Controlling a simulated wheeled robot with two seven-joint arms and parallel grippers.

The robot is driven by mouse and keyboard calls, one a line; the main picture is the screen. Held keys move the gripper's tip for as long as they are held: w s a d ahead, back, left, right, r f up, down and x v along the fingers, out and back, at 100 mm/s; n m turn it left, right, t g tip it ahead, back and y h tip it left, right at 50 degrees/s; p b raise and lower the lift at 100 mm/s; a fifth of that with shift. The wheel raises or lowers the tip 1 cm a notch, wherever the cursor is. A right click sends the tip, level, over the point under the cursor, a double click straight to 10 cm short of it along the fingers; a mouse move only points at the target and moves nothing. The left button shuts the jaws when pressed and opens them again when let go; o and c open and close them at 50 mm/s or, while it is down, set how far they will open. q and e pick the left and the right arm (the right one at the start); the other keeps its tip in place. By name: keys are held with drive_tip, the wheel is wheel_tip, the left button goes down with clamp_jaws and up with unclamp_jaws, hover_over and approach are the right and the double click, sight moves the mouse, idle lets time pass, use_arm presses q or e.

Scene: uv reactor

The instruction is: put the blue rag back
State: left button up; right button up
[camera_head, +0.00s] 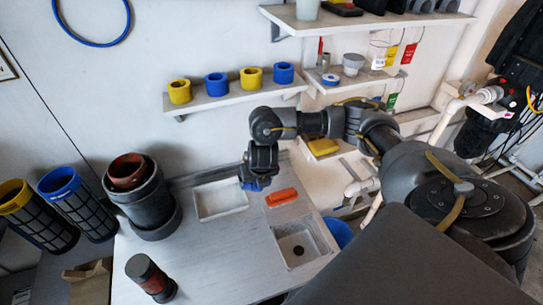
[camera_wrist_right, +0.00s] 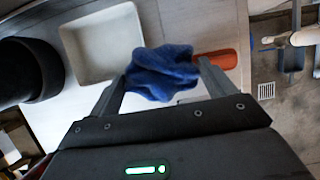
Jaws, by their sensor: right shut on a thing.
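The blue rag (camera_wrist_right: 162,72) is bunched up between the two fingers of my right gripper (camera_wrist_right: 158,84) in the right wrist view. In the head view only a small blue part of the rag (camera_head: 253,186) shows below my right gripper (camera_head: 258,178), which is over the worktop between a shallow white tray (camera_head: 220,201) and an orange object (camera_head: 281,197). My right gripper is shut on the rag. In the wrist view the tray (camera_wrist_right: 98,45) is empty, up and left of the rag. My left gripper is not in view.
A square sink (camera_head: 302,246) is at the worktop's right. Shelves (camera_head: 236,97) with yellow and blue rings are on the wall behind. The worktop (camera_head: 225,260) below the tray is clear.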

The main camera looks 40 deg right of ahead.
drive_tip(key=w+d+f+b, duration=0.2)
drive_tip(key=d+f+b, duration=0.1)
drive_tip(key=w+d+f+b, duration=0.2)
drive_tip(key=d+f+b, duration=0.1)
drive_tip(key=d, duration=0.1)
drive_tip(key=w+d+f+b, duration=0.2)
drive_tip(key=d+f+b, duration=0.1)
drive_tip(key=shift+w+d, duration=0.1)
drive_tip(key=shift+d, duration=0.25)
drive_tip(key=shift+w+d+f+b, duration=0.2)
drive_tip(key=shift+d+b, duration=0.05)
drive_tip(key=shift+b, duration=0.1)
drive_tip(key=shift+d, duration=0.2)
drive_tip(key=shift+w+f+b, duration=0.1)
drive_tip(key=shift+f+b, duration=0.2)
wheel_tip(320, 180, down, 2)
drive_tip(key=shift+d+f+b, duration=0.1)
drive_tip(key=shift+f+b, duration=0.1)
drive_tip(key=shift+b, duration=0.5)
drive_tip(key=shift+w+d+f, duration=0.1)
drive_tip(key=shift+f, duration=0.3)
drive_tip(key=shift+r, duration=0.1)
